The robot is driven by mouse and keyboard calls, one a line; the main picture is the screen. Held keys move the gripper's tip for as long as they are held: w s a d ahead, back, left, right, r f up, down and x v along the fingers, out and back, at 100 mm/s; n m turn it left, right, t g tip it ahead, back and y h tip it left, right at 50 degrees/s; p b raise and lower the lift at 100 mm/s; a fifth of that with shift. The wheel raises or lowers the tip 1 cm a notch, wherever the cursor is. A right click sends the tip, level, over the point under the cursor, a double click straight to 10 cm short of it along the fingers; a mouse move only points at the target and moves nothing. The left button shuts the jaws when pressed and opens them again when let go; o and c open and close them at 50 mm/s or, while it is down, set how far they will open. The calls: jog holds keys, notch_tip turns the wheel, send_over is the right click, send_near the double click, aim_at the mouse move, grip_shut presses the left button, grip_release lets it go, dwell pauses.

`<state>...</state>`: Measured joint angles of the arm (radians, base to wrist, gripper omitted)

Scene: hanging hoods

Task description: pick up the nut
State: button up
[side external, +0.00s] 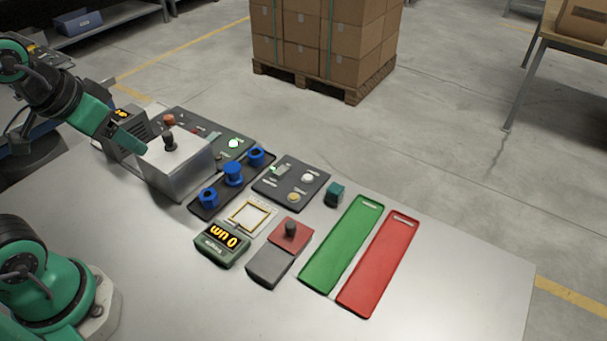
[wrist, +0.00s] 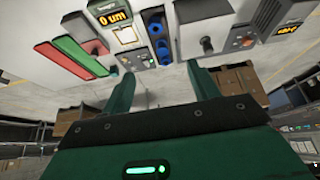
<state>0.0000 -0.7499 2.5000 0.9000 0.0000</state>
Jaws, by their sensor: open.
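No part is plainly marked as a nut. The likeliest candidates are several blue round parts (side external: 233,173) in a row on a dark tray (side external: 199,212); they also show in the wrist view (wrist: 155,28). My gripper (side external: 132,141) is above the table at the left, beside the grey box, apart from the blue parts. In the wrist view its two green fingers (wrist: 164,74) are spread with nothing between them.
A grey box (side external: 180,170) with a black knob stands between my gripper and the blue parts. Button panels, a display reading 0 um (side external: 222,244), a framed pad (side external: 250,216), and green (side external: 340,245) and red (side external: 378,265) trays lie rightward. The table's front right is clear.

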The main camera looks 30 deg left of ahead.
jog(key=shift+c, duration=1)
jog(key=m+g, duration=0.5)
jog(key=m, duration=1)
send_near(209, 199)
jog(key=w+a, duration=0.1)
jog(key=a, duration=0.1)
jog(key=shift+w+d+f+m+g, duration=0.1)
jog(key=shift+f+m+g, duration=0.1)
jog(key=shift+f, duration=0.25)
jog(key=shift+w+f+m+g, duration=0.1)
jog(key=shift+f+m, duration=0.1)
jog(key=shift+f, duration=0.3)
jog(key=shift+f, duration=0.15)
jog(key=shift+f, duration=1.15)
jog(key=shift+f, duration=0.1)
